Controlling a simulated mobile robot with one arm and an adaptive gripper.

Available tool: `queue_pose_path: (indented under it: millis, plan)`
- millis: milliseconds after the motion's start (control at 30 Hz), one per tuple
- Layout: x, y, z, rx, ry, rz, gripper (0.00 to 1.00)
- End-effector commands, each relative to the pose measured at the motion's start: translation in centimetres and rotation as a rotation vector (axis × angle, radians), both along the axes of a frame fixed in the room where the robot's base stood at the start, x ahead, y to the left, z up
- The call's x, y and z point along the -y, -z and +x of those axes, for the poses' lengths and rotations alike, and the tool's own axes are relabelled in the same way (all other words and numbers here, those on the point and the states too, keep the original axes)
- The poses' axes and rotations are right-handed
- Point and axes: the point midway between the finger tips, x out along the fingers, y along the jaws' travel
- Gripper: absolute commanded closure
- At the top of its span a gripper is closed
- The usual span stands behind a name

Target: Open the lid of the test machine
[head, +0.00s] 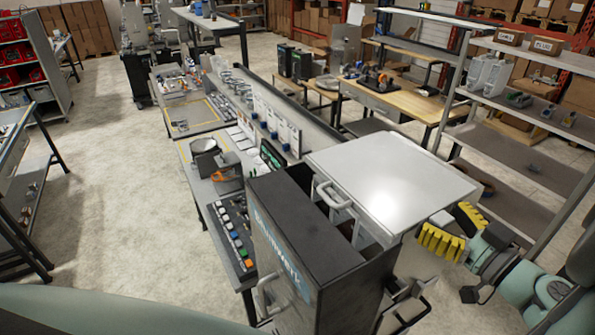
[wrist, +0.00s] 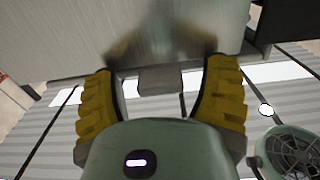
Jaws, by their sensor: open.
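The test machine appears to be the dark box-shaped unit (head: 305,225) with pale lettering on its front, at the lower middle of the head view. A broad pale lid-like panel (head: 395,180) with a bar handle (head: 333,196) spans its right side; whether it is raised cannot be told. My gripper (head: 452,229) has yellow ribbed fingers, spread at the panel's right edge. In the wrist view my gripper (wrist: 160,100) is open, facing a grey metal surface (wrist: 70,35). A small grey block (wrist: 160,80) shows between the fingers; whether they touch it cannot be told.
A workbench (head: 200,170) with several instruments and a row of coloured buttons (head: 235,235) runs to the left of the machine. A metal shelf (head: 530,150) stands close behind my arm on the right. The floor (head: 110,180) at left is clear.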

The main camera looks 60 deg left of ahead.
Motion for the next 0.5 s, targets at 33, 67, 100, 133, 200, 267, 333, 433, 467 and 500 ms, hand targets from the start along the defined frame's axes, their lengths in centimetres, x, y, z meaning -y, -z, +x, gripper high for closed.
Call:
queue_pose_path:
  millis: [33, 67, 100, 133, 200, 267, 333, 433, 467, 500]
  plan:
    - [-0.09, 0.03, -0.06, 0.0, -0.003, 0.0, 0.27]
    - [-0.08, 0.03, -0.06, 0.0, -0.003, 0.0, 0.27]
    - [-0.08, 0.03, -0.06, 0.0, -0.003, 0.0, 0.27]
    - [-0.07, 0.02, -0.07, 0.0, -0.004, 0.0, 0.27]
    - [-0.06, 0.02, -0.07, 0.0, -0.004, 0.0, 0.28]
    - [-0.05, 0.01, -0.06, 0.0, -0.003, 0.0, 0.34]
    - [-0.04, 0.0, -0.06, 0.0, -0.003, 0.0, 0.42]
    - [-0.02, 0.0, -0.05, 0.0, -0.003, 0.0, 0.52]
    - [-0.02, 0.0, -0.04, 0.0, -0.003, 0.0, 0.55]
    - [-0.02, -0.01, -0.04, 0.0, -0.003, 0.0, 0.59]
